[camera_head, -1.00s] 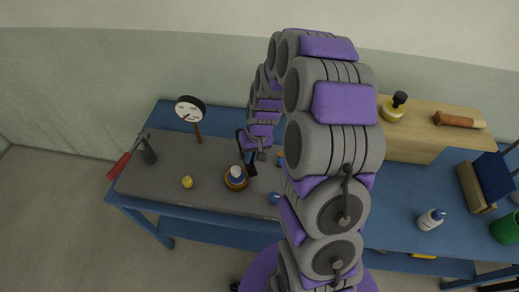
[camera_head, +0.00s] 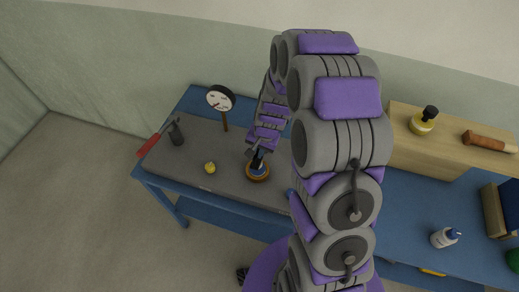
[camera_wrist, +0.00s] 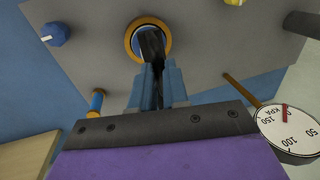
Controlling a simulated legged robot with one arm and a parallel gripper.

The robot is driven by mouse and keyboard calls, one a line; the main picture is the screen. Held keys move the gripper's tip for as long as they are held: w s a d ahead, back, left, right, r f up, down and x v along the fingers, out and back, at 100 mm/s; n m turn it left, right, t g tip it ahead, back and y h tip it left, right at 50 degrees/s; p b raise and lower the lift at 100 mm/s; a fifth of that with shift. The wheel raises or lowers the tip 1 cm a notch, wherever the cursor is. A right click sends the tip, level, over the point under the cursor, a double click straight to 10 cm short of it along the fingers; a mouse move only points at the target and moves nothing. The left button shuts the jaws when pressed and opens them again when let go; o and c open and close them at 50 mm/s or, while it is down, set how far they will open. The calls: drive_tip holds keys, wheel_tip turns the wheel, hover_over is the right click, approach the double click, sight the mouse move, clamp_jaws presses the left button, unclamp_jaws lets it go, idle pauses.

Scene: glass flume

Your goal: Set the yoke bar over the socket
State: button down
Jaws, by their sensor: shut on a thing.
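My gripper (camera_head: 258,158) points down at a brass-coloured ring (camera_head: 259,178) on the grey panel, which I take for the socket. The ring also shows in the wrist view (camera_wrist: 131,40), at the top centre. My dark fingertips (camera_wrist: 153,46) are together over the ring's middle and shut on a small blue piece (camera_head: 264,169) with a white top, which stands inside the ring. The fingers hide most of this piece. I cannot tell whether it is the yoke bar, and I make out no separate bar.
A round gauge (camera_head: 221,97) stands on a post, behind a yellow knob (camera_head: 210,168). A red-handled tool (camera_head: 149,145) and a dark cylinder (camera_head: 176,133) are at the left. A blue hex knob (camera_wrist: 55,34) and an orange-and-blue peg (camera_wrist: 96,102) flank the ring.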

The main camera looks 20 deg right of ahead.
drive_tip(key=shift+w, duration=0.15)
drive_tip(key=c, duration=1.1)
unclamp_jaws()
drive_tip(key=shift+a, duration=0.1)
drive_tip(key=d+r, duration=0.1)
drive_tip(key=r, duration=0.4)
drive_tip(key=s+r, duration=0.1)
drive_tip(key=r, duration=0.5)
drive_tip(key=s+d+r, duration=0.1)
drive_tip(key=r, duration=0.5)
drive_tip(key=shift+d, duration=0.35)
drive_tip(key=s+a+f+n+g+b, duration=0.1)
drive_tip(key=s+n+b, duration=0.1)
drive_tip(key=s, duration=0.7)
drive_tip(key=s+a+f+n+g+h+b, duration=0.1)
drive_tip(key=s+b, duration=0.3)
drive_tip(key=s, duration=0.6)
drive_tip(key=s+f+n+g+b, duration=0.1)
drive_tip(key=s+n+b, duration=0.2)
drive_tip(key=s, duration=0.7)
drive_tip(key=shift+a+f+n+h, duration=0.1)
drive_tip(key=shift+a+n+h, duration=0.3)
drive_tip(key=shift+n, duration=0.1)
